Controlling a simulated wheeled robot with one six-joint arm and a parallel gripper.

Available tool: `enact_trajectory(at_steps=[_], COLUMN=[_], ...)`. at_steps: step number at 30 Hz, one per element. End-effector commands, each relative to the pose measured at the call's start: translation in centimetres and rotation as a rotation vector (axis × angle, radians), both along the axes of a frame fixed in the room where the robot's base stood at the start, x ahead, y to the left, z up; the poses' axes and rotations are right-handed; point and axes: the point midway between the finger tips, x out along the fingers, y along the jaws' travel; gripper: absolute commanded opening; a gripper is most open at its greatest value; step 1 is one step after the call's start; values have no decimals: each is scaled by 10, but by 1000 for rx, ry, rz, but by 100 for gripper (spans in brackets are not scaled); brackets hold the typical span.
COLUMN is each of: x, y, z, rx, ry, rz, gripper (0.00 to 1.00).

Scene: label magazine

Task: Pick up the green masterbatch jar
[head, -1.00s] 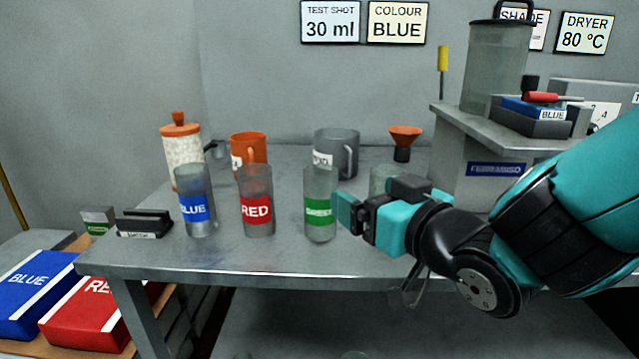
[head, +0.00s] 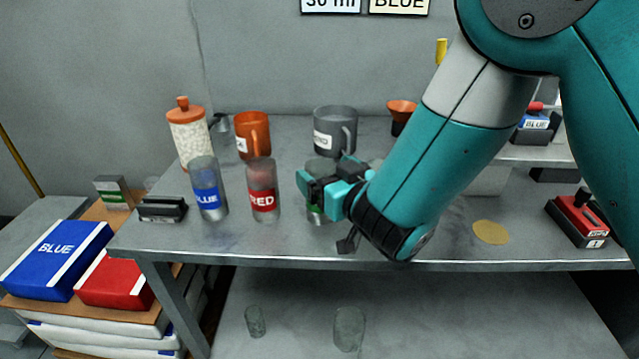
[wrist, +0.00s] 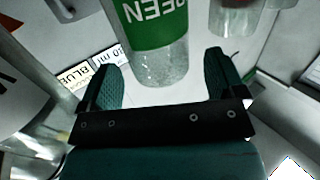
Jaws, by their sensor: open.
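The green masterbatch jar is a clear cylinder with a green label. In the head view the jar (head: 316,219) stands on the grey table, right of the red jar (head: 263,201), mostly hidden behind my gripper (head: 316,187). In the wrist view the green jar (wrist: 155,30) shows large, with its label upside down and its end near the palm side. My gripper (wrist: 161,65) is open there, one finger on each side of the jar in the picture, with a visible gap at both sides. Nothing is held.
The blue jar (head: 208,202) stands left of the red one. An orange mug (head: 253,136), a grey mug (head: 334,134) and a white canister with an orange lid (head: 189,140) stand behind. A red-topped device (head: 578,221) sits at the right.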

Motion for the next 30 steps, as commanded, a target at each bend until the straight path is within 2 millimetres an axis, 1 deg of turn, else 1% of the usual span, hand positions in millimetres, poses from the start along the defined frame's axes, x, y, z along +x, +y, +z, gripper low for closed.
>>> enact_trajectory(at_steps=[1,7,17,18,20,21,26,27,30], x=[5,18,21,21,21,21,21,21,21], y=[5,12,14,14,14,14,14,14,14], z=[7,4,-1,-1,-1,-1,-1,0,0], rx=[-2,-1,-1,-1,-1,-1,-1,0,0], ry=[2,2,1,1,1,1,1,0,0], rz=[0,0,0,0,0,0,0,0,0], gripper=[89,89,89,80,66,57,20,17,17])
